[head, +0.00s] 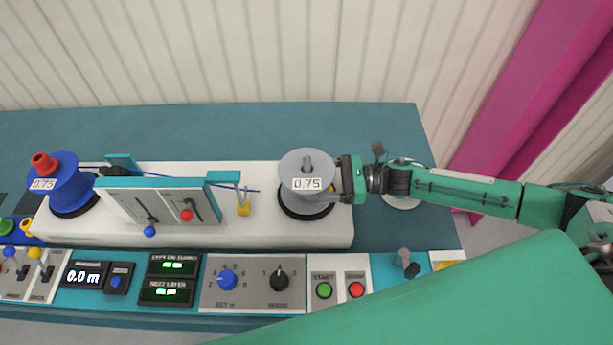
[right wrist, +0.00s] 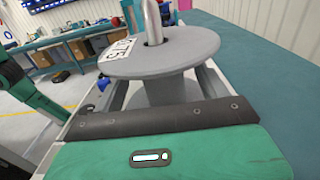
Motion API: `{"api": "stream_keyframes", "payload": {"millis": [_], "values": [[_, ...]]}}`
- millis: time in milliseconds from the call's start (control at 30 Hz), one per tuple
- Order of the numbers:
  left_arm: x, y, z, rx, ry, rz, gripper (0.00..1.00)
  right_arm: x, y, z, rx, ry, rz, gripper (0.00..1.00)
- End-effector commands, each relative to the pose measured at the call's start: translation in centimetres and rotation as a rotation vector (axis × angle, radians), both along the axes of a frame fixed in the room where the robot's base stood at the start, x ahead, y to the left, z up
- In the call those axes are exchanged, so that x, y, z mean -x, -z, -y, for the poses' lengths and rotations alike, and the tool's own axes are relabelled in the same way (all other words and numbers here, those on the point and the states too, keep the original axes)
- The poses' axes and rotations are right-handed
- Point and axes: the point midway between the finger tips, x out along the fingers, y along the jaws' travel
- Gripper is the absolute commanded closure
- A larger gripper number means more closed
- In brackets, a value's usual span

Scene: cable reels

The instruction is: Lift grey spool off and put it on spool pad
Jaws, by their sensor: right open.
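The grey spool (head: 306,168), labelled 0.75, sits upright on a dark round base at the right end of the white machine, with a metal spindle tip showing through its top. My right gripper (head: 335,188) reaches it from the right. In the right wrist view the open fingers (right wrist: 165,92) lie on either side of the grey spool's core (right wrist: 168,55), below its top flange. Whether they touch the core cannot be told. A pale round disc (head: 402,203), perhaps the spool pad, lies on the teal bench, partly hidden under my right arm. My left gripper is not in view.
A blue spool (head: 70,185) with a red knob stands at the machine's left end. A guide unit (head: 160,200) with levers and a blue wire lies between the spools. A control panel (head: 250,285) runs along the front. The bench behind the machine is clear.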

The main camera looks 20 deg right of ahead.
Motion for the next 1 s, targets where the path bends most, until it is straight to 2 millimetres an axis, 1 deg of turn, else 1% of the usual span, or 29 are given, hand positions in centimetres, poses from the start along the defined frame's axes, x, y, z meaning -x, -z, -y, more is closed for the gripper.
{"api": "stream_keyframes", "payload": {"millis": [33, 100, 200, 300, 400, 633, 667, 800, 967, 1000], "values": [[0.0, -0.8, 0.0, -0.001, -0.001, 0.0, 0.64, -0.3, -0.5, -0.6, -0.002, -0.001, 0.002, 0.24], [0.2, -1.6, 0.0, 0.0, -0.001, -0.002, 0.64, -0.6, -0.6, -1.5, -0.002, -0.001, 0.001, 0.24], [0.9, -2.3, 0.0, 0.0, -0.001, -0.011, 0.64, -1.1, -0.4, -2.7, -0.002, -0.002, 0.002, 0.24], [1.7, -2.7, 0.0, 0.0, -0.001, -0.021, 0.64, -1.4, -0.2, -3.8, -0.002, 0.0, 0.001, 0.24], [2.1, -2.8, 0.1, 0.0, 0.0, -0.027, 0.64, -1.5, 0.0, -4.3, 0.0, 0.0, -0.001, 0.24], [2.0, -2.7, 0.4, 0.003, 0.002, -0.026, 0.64, -1.5, 0.1, -4.4, 0.001, 0.0, 0.0, 0.24], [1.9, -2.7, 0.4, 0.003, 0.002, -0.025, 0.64, -1.5, 0.1, -4.4, 0.0, 0.0, 0.0, 0.28], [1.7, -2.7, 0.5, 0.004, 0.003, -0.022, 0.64, -1.5, 0.1, -4.4, 0.0, 0.0, 0.0, 0.56], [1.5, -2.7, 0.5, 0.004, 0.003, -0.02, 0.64, -1.5, 0.1, -4.4, 0.0, 0.0, 0.0, 0.87], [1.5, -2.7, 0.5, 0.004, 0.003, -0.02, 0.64, -1.5, 0.1, -4.4, 0.0, 0.0, 0.0, 0.95]]}}
